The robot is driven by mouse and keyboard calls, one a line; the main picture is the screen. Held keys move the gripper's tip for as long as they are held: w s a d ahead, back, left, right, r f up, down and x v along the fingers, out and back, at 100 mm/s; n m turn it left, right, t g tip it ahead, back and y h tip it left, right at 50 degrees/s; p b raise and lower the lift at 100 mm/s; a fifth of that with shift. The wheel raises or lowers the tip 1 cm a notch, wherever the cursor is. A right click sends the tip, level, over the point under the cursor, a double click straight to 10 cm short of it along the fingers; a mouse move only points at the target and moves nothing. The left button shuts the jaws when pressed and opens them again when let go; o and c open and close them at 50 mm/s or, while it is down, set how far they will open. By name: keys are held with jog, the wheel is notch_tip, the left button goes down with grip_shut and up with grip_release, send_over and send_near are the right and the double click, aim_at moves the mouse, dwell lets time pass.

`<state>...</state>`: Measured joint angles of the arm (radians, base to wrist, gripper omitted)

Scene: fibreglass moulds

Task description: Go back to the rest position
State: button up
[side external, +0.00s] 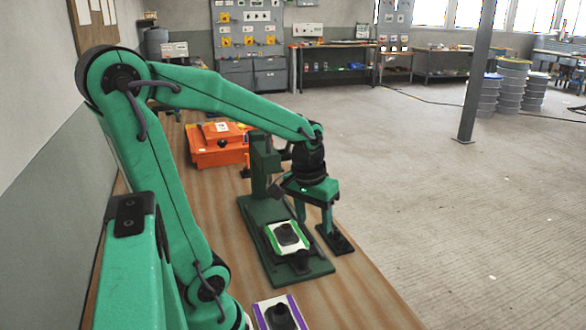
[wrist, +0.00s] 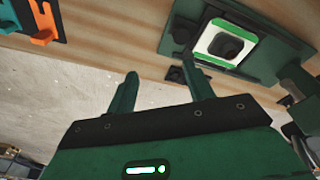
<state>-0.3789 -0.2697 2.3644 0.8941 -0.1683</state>
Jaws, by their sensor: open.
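My gripper (side external: 314,222) points down at the right of the green press-like fixture (side external: 262,222), near the bench's right edge. In the wrist view its two fingers (wrist: 162,90) stand well apart with nothing between them. A white mould with green edges and a dark centre (side external: 287,236) lies on the fixture's base, beside my gripper. It also shows in the wrist view (wrist: 227,43), above and right of the fingers. A white mould with purple edges and a dark centre (side external: 279,314) lies at the front of the bench, partly cut off by the frame.
An orange case (side external: 218,144) stands on the wooden bench (side external: 352,298) behind the fixture. A small dark plate (side external: 335,240) is close below my gripper. A wall is on the left. Open floor (side external: 470,220) lies to the right, with a grey post (side external: 476,85) farther off.

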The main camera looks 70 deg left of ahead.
jog(key=s+d+r+m+t, duration=0.3)
jog(key=d+r+m, duration=0.3)
jog(key=d, duration=0.4)
jog(key=shift+s+r+t+h, duration=0.15)
jog(key=shift+r+t+h, duration=0.2)
jog(key=shift+t, duration=0.15)
jog(key=shift+d, duration=0.1)
dwell(1.0)
